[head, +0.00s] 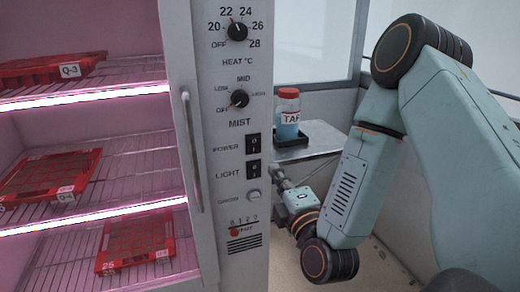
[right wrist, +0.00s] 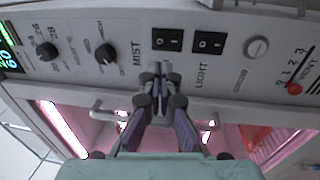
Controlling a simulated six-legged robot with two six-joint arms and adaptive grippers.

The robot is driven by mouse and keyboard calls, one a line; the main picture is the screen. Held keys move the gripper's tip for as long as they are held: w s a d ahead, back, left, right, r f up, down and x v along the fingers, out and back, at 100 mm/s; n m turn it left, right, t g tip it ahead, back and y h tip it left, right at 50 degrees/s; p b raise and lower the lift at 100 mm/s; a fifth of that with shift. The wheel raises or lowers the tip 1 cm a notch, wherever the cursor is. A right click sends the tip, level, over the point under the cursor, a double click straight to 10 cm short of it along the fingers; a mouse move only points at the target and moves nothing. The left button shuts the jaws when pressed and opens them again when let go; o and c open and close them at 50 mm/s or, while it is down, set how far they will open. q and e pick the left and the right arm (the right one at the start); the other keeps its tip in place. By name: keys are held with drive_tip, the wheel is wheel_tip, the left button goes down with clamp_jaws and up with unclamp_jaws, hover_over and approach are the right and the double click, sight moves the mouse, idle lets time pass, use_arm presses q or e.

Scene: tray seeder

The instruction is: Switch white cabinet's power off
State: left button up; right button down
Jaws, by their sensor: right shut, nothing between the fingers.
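The white cabinet's control panel (head: 230,110) faces me in the head view. Its black POWER switch (head: 253,143) sits above the black LIGHT switch (head: 253,169). The power switch (right wrist: 167,39) shows in the right wrist view beside the light switch (right wrist: 208,42); I cannot tell either rocker's position. My right gripper (head: 277,173) is shut and empty, just right of the light switch in the head view. In the wrist view its fingertips (right wrist: 160,72) appear just below the power switch, covering the area of its label; contact is not visible. My left gripper is out of view.
HEAT (head: 237,32) and MIST (head: 239,98) knobs sit above the switches, a round button (head: 254,196) below. A door handle (head: 192,150) stands out at the left. Red trays (head: 137,245) lie on pink-lit shelves. A red-lidded jar (head: 289,112) stands on a side table behind.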

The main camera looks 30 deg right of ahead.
sight(255, 141)
drive_tip(key=b+x, duration=0.2)
drive_tip(key=x, duration=0.9)
drive_tip(key=shift+w, duration=0.15)
drive_tip(key=shift+r, duration=0.1)
drive_tip(key=shift+w+r+p, duration=0.25)
drive_tip(key=shift+w+p, duration=0.05)
drive_tip(key=shift+p, duration=0.75)
drive_tip(key=shift+s+f, duration=0.1)
drive_tip(key=shift+f, duration=0.15)
